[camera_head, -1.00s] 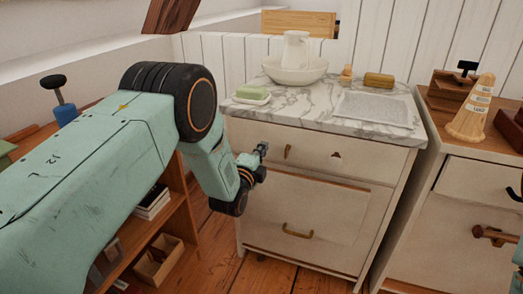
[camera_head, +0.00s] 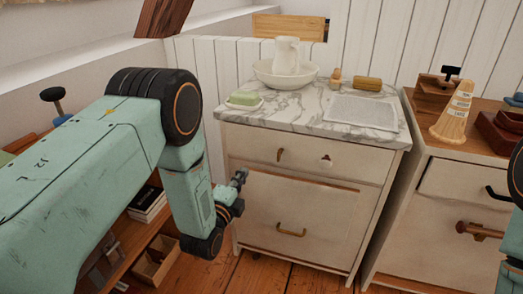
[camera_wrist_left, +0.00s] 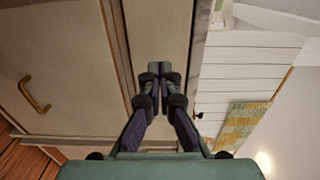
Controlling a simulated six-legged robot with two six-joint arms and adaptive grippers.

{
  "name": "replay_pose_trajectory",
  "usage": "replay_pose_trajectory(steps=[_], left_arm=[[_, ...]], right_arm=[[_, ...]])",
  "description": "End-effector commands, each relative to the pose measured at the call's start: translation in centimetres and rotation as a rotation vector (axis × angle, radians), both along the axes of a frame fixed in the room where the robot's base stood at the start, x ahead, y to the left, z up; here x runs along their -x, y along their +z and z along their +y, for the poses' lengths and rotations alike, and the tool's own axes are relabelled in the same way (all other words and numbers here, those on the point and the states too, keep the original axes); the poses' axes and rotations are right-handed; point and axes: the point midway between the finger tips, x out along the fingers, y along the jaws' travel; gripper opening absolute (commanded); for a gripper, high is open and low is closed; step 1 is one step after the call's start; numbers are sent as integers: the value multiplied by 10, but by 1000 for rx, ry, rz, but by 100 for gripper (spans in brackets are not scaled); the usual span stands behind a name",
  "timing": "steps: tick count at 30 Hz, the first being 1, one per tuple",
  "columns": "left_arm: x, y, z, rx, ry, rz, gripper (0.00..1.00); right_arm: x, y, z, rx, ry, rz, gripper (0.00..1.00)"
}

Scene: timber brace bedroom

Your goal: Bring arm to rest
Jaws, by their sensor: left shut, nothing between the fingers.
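My left arm (camera_head: 90,165) comes in from the left in the head view and bends down at its large black joint. My left gripper (camera_head: 241,174) is in front of the left side of the marble-topped washstand (camera_head: 300,120), level with its drawers. In the left wrist view, the left gripper (camera_wrist_left: 160,68) has its fingertips together, with nothing between them. Whether it touches the washstand front I cannot tell.
The washstand carries a white jug (camera_head: 286,55) in a basin, a soap dish (camera_head: 243,100), a brush and a folded towel (camera_head: 362,112). A second cabinet (camera_head: 440,215) stands at right, with a cone-shaped item (camera_head: 455,113) on top. A low shelf (camera_head: 150,235) stands left. Wooden floor shows between.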

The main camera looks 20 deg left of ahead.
Motion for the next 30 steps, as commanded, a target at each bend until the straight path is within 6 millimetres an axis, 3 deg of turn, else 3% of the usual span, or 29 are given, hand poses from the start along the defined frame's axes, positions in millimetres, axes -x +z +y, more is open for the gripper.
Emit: replay_pose_trajectory(steps=[7, 10, 14, 17, 22, 26, 30], left_arm=[[3, -10, 0, 147, 4, 50, 0], [15, -36, 1, 338, 33, 174, 0], [54, -83, 2, 606, 134, 395, 0], [99, -116, 2, 802, 262, 571, 0], [200, -157, 3, 1088, 581, 850, 0], [285, -166, 2, 1221, 864, 1008, 0], [366, -157, 1, 1269, 1129, 1128, 0]], right_arm=[[0, 0, 0, 0, 0, 0, 49], [0, 0, 0, 0, 0, 0, 49], [0, 1, 0, 0, 0, 0, 49], [0, 4, 0, 0, 0, 0, 49], [0, 12, 0, 0, 0, 0, 49], [0, 19, 0, 0, 0, 0, 49], [0, 28, 0, 0, 0, 0, 49]])
